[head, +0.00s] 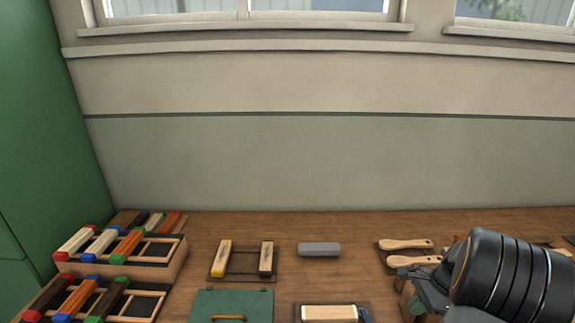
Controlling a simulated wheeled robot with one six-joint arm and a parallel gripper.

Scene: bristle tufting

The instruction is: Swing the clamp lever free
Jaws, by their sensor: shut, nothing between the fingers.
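My arm comes in at the right, a thick black ribbed link. My gripper (428,292) is the dark grey part at its left end, low in the picture and partly cut off or hidden by the arm. It is shut and empty, near the brush handles. At the bottom centre a pale wooden block (330,313) lies in a dark-edged holder. A small dark blue piece (365,316) stands at its right end, cut by the picture's edge. It may be the clamp lever; I cannot tell its position. My gripper is to the right of it, apart in the picture.
Racks with coloured-ended bristle bundles (117,257) stand at the left. A holder with two blocks (243,259), a grey bar (319,249) and a green box (231,304) lie mid-bench. Wooden handles (405,244) lie at the right. The bench behind is clear up to the wall.

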